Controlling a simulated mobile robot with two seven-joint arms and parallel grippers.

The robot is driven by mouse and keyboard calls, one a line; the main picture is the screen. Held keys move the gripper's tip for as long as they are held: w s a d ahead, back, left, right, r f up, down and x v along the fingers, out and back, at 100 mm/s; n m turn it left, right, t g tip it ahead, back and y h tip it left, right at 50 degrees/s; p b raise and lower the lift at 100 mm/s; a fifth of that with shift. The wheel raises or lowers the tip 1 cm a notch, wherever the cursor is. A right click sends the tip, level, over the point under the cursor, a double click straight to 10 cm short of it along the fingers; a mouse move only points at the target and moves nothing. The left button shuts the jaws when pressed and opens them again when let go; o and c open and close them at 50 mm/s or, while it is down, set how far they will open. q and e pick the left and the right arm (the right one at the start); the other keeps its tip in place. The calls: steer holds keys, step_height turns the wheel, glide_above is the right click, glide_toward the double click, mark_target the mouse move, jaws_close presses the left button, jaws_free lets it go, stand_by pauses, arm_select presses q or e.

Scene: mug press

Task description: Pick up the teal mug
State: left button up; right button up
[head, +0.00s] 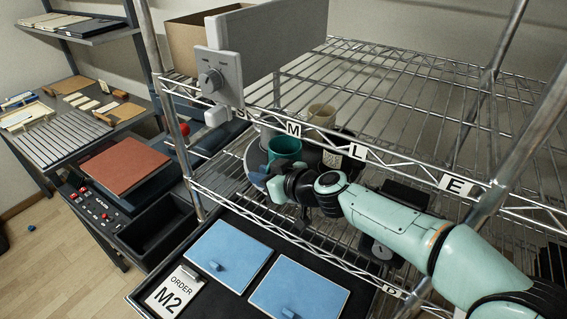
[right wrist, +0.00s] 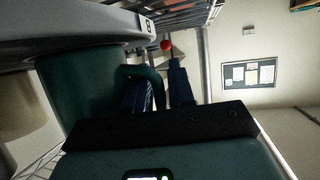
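The teal mug (head: 285,149) stands upright on a grey round tray (head: 252,160) on the wire shelf in the head view. My right gripper (head: 264,181) reaches in from the right at the mug's near side. The right wrist view appears upside down; the mug (right wrist: 75,85) is at left against the tray rim (right wrist: 70,28). There, the blue fingers of my right gripper (right wrist: 160,85) are on either side of the mug handle's outer bar. I cannot tell whether they press on it. My left gripper is not in view.
A beige mug (head: 321,116) stands behind the teal mug, and a patterned mug (head: 333,156) stands to its right.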

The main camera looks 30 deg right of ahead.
jaws_close()
steer(key=shift+r, duration=0.1)
